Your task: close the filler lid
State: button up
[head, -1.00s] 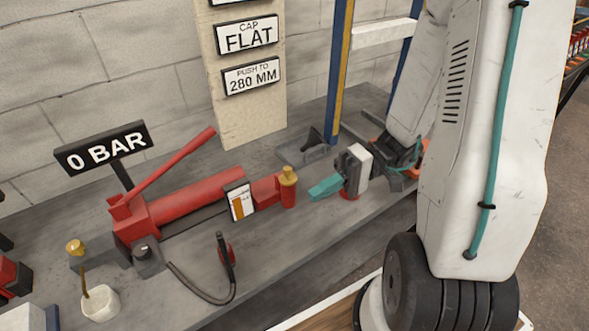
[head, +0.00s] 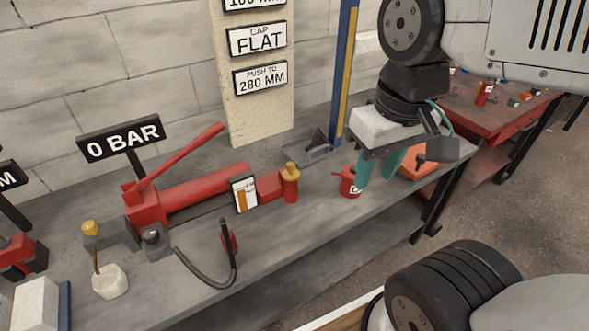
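A red hand pump (head: 205,190) with a raised red lever lies on the bench. At its right end stands a red cylinder with a brass-coloured cap (head: 291,169). A small red can (head: 347,180) with a white label stands further right. I cannot tell which part is the filler lid, or whether it is open. My gripper (head: 376,178) has teal fingers pointing down, spread apart with nothing visible between them. Its left finger overlaps the can's right side in the head view; I cannot tell whether they touch.
A "0 BAR" sign (head: 121,138) stands behind the pump. A hose (head: 208,277) lies in front. A dark grey tray (head: 308,150) and a blue-yellow post (head: 346,70) are behind. An orange-red object (head: 418,166) is right of my gripper.

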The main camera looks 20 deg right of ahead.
aim_at(291, 174)
jog(key=k, duration=0.3)
jog(key=u, duration=0.95)
jog(key=i, duration=0.7)
jog(key=z, duration=0.25)
